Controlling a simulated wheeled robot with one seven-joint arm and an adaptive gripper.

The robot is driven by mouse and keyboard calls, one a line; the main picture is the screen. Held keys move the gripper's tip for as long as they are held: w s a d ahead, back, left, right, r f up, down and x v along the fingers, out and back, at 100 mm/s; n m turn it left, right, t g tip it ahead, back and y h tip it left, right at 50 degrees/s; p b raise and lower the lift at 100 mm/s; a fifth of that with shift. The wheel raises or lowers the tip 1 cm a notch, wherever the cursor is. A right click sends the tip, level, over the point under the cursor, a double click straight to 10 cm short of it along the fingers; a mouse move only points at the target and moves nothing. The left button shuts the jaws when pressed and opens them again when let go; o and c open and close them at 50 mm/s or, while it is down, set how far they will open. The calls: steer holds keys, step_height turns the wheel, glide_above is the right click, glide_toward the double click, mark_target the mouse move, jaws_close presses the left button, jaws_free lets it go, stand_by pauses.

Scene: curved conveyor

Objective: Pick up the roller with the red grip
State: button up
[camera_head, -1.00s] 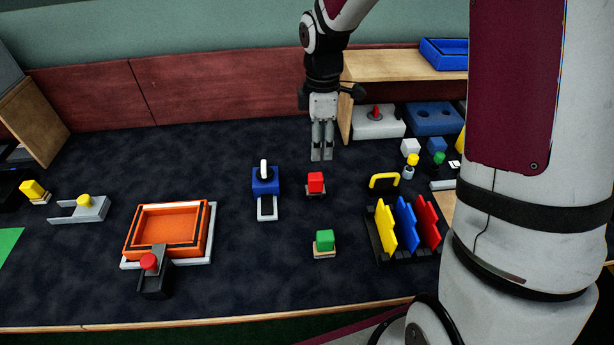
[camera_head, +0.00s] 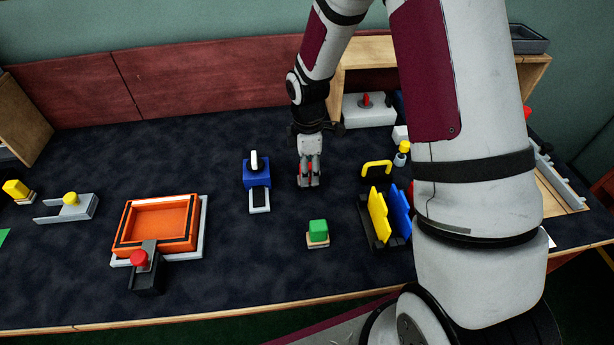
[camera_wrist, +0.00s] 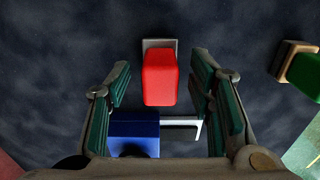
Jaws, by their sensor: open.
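The roller with the red grip (camera_wrist: 160,78) shows in the wrist view as a red block on a small grey base. It stands on the dark tabletop between my gripper's two fingers, with a gap on each side. In the head view, my gripper (camera_head: 309,184) points straight down over it, open, and the fingers hide most of the roller. Only slivers of red show between them. I cannot tell how far the fingertips are above the table.
A blue block with a white lever and grey frame (camera_head: 257,172) stands close on the left. A green-gripped block (camera_head: 318,232) is nearer the front. Yellow and blue panels in a rack (camera_head: 379,215) and a yellow handle (camera_head: 376,167) stand right. An orange tray (camera_head: 126,240) lies left.

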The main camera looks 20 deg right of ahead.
steer(key=shift+f, duration=0.55)
jaws_close()
steer(key=shift+r, duration=0.2)
step_height(320, 180, up, 10)
steer(key=shift+f+p, duration=0.15)
steer(key=shift+p, duration=0.15)
